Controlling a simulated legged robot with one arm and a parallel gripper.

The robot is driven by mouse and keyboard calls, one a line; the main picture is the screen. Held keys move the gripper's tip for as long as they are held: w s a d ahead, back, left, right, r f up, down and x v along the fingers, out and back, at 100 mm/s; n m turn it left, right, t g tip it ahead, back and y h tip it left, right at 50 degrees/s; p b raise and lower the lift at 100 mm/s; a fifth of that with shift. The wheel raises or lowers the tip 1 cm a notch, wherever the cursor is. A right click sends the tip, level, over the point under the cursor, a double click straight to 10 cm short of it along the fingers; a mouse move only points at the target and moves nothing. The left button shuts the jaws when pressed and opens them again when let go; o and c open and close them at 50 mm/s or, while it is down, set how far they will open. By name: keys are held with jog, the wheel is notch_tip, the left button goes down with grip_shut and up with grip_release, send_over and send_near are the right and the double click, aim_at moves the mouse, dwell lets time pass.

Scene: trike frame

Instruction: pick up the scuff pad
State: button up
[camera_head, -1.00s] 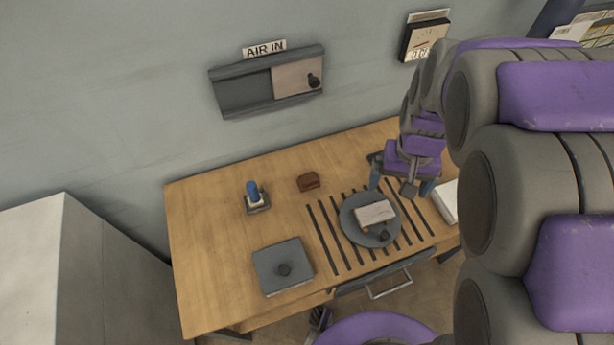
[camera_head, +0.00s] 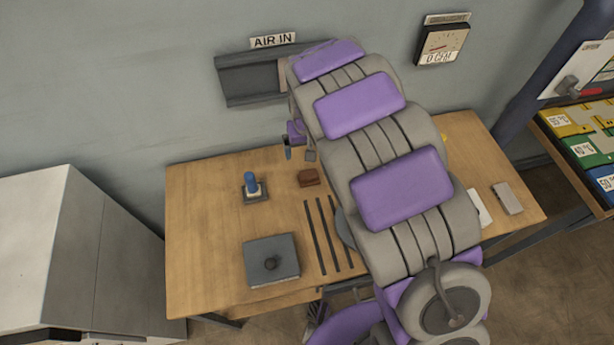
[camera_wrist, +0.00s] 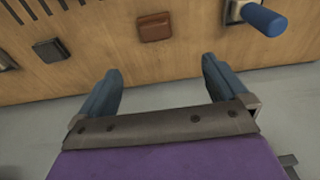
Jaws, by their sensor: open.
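The small reddish-brown block (camera_head: 309,177), which looks like the scuff pad, lies flat on the wooden table (camera_head: 205,230), towards the back. It also shows at the top of the wrist view (camera_wrist: 155,27), beyond my fingertips and roughly between their lines. My gripper (camera_wrist: 160,66) is open and empty, with its two blue-grey fingers apart and not touching the block. In the head view my gripper (camera_head: 298,148) is small and partly hidden by my arm, near the table's back edge behind the block.
A blue-handled piece (camera_head: 251,185) stands left of the block. Dark slats (camera_head: 322,236) run to the right, partly behind my arm. A grey block (camera_head: 508,198) lies far right. The wall rises behind the table.

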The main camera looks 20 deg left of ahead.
jog(key=b, duration=0.2)
send_over(309, 174)
jog(key=f, duration=1)
jog(key=shift+s+d+f, duration=0.1)
jog(key=shift+s+f, duration=0.15)
jog(key=shift+a+f+b, duration=0.15)
jog(key=shift+a+f, duration=0.1)
jog(key=shift+f, duration=0.2)
jog(key=shift+a+f+b, duration=0.15)
jog(key=shift+a+f, duration=0.05)
jog(key=shift+f, duration=0.25)
jog(key=f, duration=0.1)
jog(key=f+b, duration=0.1)
jog(key=f, duration=0.2)
jog(key=shift+w+d, duration=0.35)
jog(key=shift+c, duration=0.2)
jog(key=shift+a, duration=0.25)
jog(key=c, duration=0.4)
jog(key=shift+d, duration=0.15)
jog(key=c, duration=0.7)
